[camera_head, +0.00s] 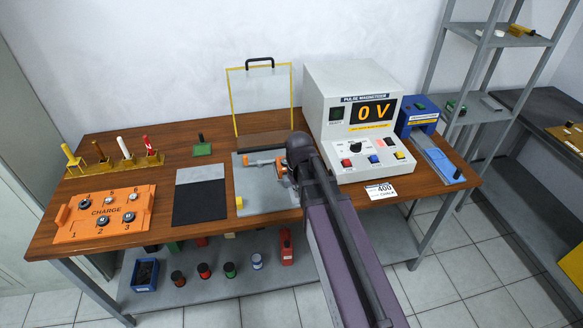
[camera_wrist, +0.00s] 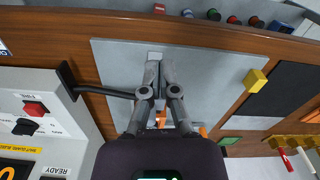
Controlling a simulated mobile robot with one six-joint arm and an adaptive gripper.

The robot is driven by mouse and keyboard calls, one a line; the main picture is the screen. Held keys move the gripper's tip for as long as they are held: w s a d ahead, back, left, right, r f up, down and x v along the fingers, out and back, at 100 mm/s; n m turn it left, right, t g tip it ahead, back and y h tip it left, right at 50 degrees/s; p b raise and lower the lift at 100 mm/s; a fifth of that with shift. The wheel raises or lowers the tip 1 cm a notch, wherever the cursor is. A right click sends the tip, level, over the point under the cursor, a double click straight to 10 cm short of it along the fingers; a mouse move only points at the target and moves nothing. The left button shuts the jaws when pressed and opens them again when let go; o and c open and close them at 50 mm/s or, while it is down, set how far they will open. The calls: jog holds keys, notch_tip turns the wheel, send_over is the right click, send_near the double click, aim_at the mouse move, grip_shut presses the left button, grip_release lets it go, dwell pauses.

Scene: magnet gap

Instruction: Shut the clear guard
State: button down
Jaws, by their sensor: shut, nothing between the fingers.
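The clear guard (camera_head: 260,93) is a transparent panel in a yellow frame. It stands upright, raised at the back of the grey base plate (camera_head: 258,202), with a black handle (camera_head: 260,62) on its top edge. My gripper (camera_wrist: 162,58) is shut and empty above the grey plate in the wrist view. In the head view my dark wrist hides much of it. An orange part (camera_head: 262,161) sits on the plate near the gripper; in the wrist view the fingers partly cover it. The guard panel cannot be made out in the wrist view.
Right of the plate stands the white pulse magnetiser (camera_head: 352,90), reading 0 V, with a black cable at its side. A small yellow block (camera_head: 239,202) sits at the plate's front left corner.

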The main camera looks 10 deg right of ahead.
jog(key=s+m, duration=0.1)
jog(key=s, duration=0.7)
jog(key=shift+m, duration=0.3)
jog(key=shift+w+a, duration=0.1)
jog(key=shift+w, duration=0.05)
